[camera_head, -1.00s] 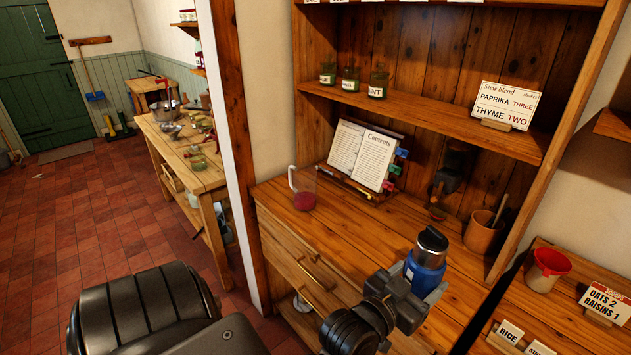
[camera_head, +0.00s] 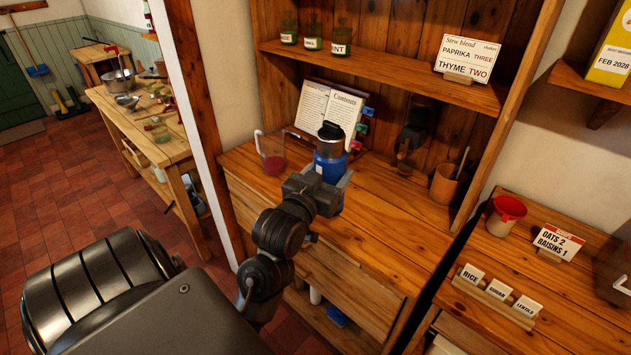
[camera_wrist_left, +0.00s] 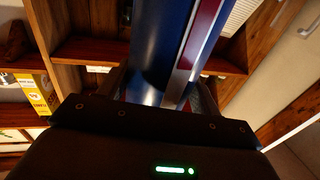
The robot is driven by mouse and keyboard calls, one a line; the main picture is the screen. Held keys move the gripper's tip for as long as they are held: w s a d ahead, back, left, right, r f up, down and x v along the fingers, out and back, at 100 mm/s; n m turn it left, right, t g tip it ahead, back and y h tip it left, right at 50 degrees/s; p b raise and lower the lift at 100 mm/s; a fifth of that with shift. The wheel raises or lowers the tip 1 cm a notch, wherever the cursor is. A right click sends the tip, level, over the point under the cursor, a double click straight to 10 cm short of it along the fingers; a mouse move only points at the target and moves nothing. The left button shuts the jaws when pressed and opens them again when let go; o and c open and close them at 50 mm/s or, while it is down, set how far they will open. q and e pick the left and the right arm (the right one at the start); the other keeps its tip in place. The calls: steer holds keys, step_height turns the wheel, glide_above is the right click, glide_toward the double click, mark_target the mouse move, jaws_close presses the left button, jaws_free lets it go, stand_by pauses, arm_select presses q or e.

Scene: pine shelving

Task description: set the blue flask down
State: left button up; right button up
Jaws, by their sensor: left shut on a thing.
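The blue flask (camera_head: 330,166) has a dark lid over a steel band and stands upright in my left gripper (camera_head: 329,182), which is shut on it. It is in front of the open book (camera_head: 326,110), to the right of a jug, over the wooden counter. My arm hides its base, so I cannot tell whether it touches the counter. In the left wrist view the flask (camera_wrist_left: 153,50) rises between the fingers, showing blue with a red and pale stripe. My right gripper is not in view.
A clear jug (camera_head: 272,154) with red contents is close left of the flask. A wooden pot (camera_head: 444,185) with a pestle and a dark grinder (camera_head: 412,135) stand toward the back right. The counter's front right (camera_head: 390,225) is bare. A shelf (camera_head: 400,77) runs above.

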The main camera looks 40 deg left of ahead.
arm_select(q)
steer(key=shift+w+a+f+b, duration=0.15)
steer(key=shift+w+f+b, duration=0.05)
steer(key=shift+b, duration=0.25)
steer(key=shift+w+a+f+b, duration=0.35)
steer(key=shift+w+b, duration=0.1)
steer(key=shift+b, duration=0.3)
steer(key=w+a+f+p, duration=0.2)
steer(key=w+a+f, duration=0.5)
steer(key=w+f, duration=0.1)
steer(key=shift+x, duration=0.8)
step_height(320, 180, down, 4)
steer(key=shift+w+a+r+p, duration=0.1)
steer(key=shift+w+r+p, duration=0.05)
steer(key=shift+p, duration=0.6)
